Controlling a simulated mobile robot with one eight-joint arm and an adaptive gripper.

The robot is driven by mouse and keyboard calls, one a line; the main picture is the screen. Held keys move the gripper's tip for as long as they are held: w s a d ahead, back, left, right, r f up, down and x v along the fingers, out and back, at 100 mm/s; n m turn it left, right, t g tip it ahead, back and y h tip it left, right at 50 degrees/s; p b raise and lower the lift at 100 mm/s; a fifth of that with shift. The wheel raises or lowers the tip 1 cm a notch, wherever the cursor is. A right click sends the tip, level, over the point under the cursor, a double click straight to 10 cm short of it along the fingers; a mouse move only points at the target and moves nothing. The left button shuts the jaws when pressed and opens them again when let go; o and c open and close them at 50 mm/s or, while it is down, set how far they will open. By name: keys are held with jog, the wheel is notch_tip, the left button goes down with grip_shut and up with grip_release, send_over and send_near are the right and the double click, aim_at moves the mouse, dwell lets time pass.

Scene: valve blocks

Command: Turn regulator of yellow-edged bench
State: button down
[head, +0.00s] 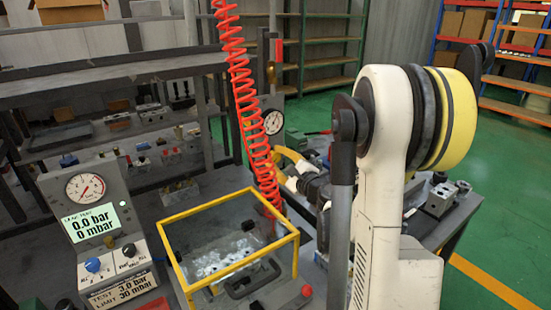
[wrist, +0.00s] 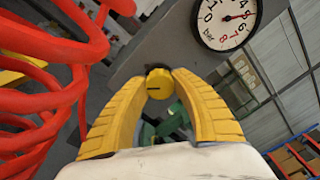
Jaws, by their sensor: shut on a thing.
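The yellow regulator knob (wrist: 159,84), with a dark line across its face, sits on a grey panel (wrist: 175,35) in the wrist view. My gripper (wrist: 158,79) has its two yellow fingers closed on the knob, one on each side. A round pressure gauge (wrist: 227,19) marked in bar is above and right of the knob; it also shows in the head view (head: 273,122). In the head view, my gripper (head: 285,168) reaches toward the gauge panel, and I cannot make out the knob there. The yellow-edged clear box (head: 240,262) stands on the bench in front.
A red coiled hose (head: 243,100) hangs close to the left of my gripper. It also fills the left of the wrist view (wrist: 50,75). A test unit (head: 95,225) reading 0.0 bar stands at the left. Grey shelving (head: 120,75) stands behind the bench.

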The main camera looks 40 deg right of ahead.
jog(key=shift+n, duration=0.3)
jog(key=n, duration=0.3)
jog(key=shift+n+b, duration=0.3)
jog(key=shift+b, duration=0.05)
jog(key=n, duration=0.4)
jog(key=shift+n, duration=0.3)
jog(key=n, duration=0.4)
jog(key=shift+n, duration=0.3)
jog(key=shift+n+y, duration=0.3)
jog(key=shift+n, duration=2)
jog(key=c, duration=1)
grip_release()
